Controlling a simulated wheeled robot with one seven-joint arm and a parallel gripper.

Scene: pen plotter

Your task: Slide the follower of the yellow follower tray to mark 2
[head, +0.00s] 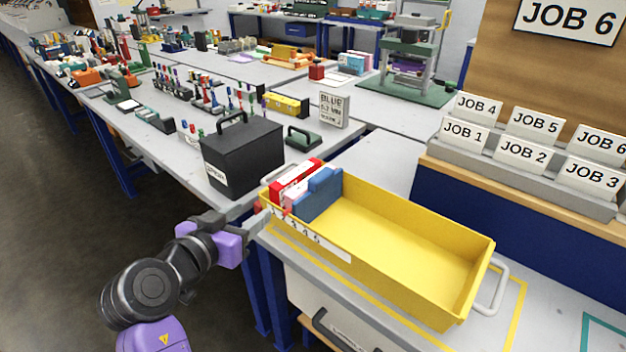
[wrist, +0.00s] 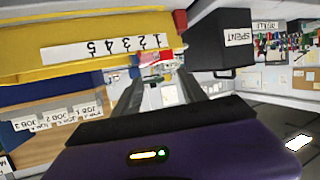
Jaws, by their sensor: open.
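The yellow follower tray (head: 400,245) stands on the grey bench, its long side toward my arm. The blue follower (head: 320,195) is near the tray's left end, with red, white and pink boxes (head: 293,183) behind it. A white strip (head: 322,247) on the near wall carries numbers; in the wrist view the strip (wrist: 105,48) reads 1 to 5. A small red part (wrist: 152,57) shows by the 1 end, in line with the gap between my fingers. My gripper (head: 262,220) is open at the tray's near left corner. I cannot tell whether it touches anything.
A black lidded box labelled SPENT (head: 243,155) stands just left of the tray and shows close by in the wrist view (wrist: 222,38). A job-card rack (head: 520,170) stands behind on the right. The tray's right part is empty.

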